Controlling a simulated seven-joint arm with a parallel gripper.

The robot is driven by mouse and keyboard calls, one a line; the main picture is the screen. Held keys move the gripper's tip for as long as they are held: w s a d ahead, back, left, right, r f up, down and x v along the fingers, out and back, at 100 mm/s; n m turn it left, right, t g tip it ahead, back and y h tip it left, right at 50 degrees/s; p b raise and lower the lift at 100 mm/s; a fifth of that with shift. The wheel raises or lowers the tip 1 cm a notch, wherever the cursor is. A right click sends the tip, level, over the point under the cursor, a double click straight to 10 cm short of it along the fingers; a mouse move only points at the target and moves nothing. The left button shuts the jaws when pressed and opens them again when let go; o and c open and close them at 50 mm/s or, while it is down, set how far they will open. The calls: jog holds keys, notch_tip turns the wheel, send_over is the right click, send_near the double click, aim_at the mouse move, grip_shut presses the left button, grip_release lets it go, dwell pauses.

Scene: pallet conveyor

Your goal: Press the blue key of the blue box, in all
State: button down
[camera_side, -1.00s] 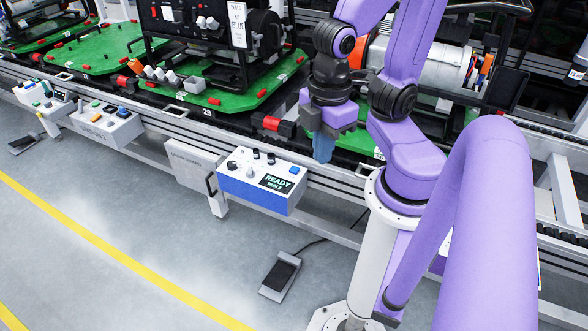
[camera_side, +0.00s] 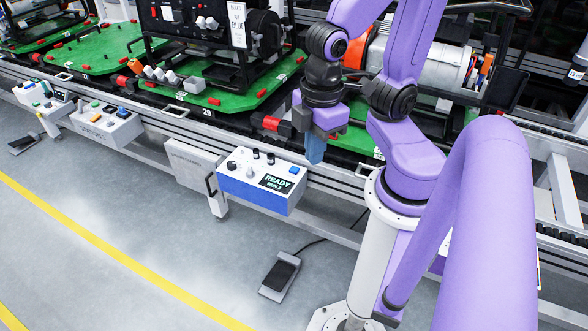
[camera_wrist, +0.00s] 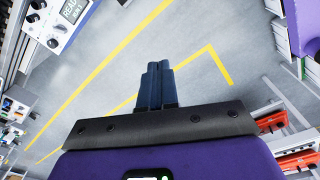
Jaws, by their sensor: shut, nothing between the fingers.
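The blue box (camera_side: 250,193) has a white sloped top, blue sides, black knobs and a dark screen reading READY. Its blue key (camera_side: 294,170) sits at the far right corner of the top, beside the screen. The box also shows in the wrist view (camera_wrist: 61,28) at the upper left, cut by the edge; I cannot make out the blue key there. My gripper (camera_side: 315,160) is shut and empty, with blue fingers pointing down. It is just right of and above the box's blue key, apart from it. In the wrist view its fingertips (camera_wrist: 158,66) stand over bare floor.
The conveyor rail (camera_side: 340,185) runs behind the box, with green pallets (camera_side: 235,92) carrying machinery. Other control boxes (camera_side: 108,125) stand at the left. A foot pedal (camera_side: 281,275) lies on the floor below.

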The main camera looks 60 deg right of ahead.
jog(key=w+d+f+m+t, duration=0.25)
jog(key=w+f+m, duration=0.2)
jog(key=w, duration=0.65)
jog(key=m+t, duration=0.6)
jog(key=m, duration=1)
send_over(297, 169)
notch_tip(297, 169, down, 18)
jog(key=shift+r+y, duration=0.25)
jog(key=shift+y, duration=0.05)
jog(key=shift+n, duration=0.35)
jog(key=shift+f, duration=0.15)
jog(key=shift+f, duration=4.3)
jog(key=shift+f, duration=0.15)
